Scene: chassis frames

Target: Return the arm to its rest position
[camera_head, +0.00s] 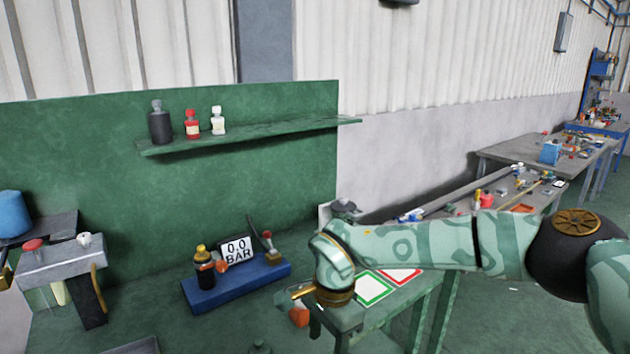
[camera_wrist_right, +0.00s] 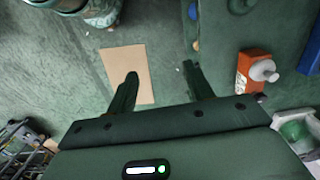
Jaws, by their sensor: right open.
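My right arm (camera_head: 440,248), pale green with darker markings, reaches in from the right edge of the head view. Its wrist hangs over the near corner of a small green table. My right gripper (camera_wrist_right: 160,72) shows in the right wrist view with its two dark fingers spread apart and nothing between them. Past the left finger a tan rectangle (camera_wrist_right: 123,66) lies on the green surface. In the head view the fingers are mostly hidden by the wrist. My left gripper is not in view.
The small table has a green-framed card (camera_head: 372,289) and a red-framed card (camera_head: 402,275). A blue base (camera_head: 235,284) with a 0.0 BAR display stands left of the wrist. A shelf (camera_head: 250,133) holds three bottles.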

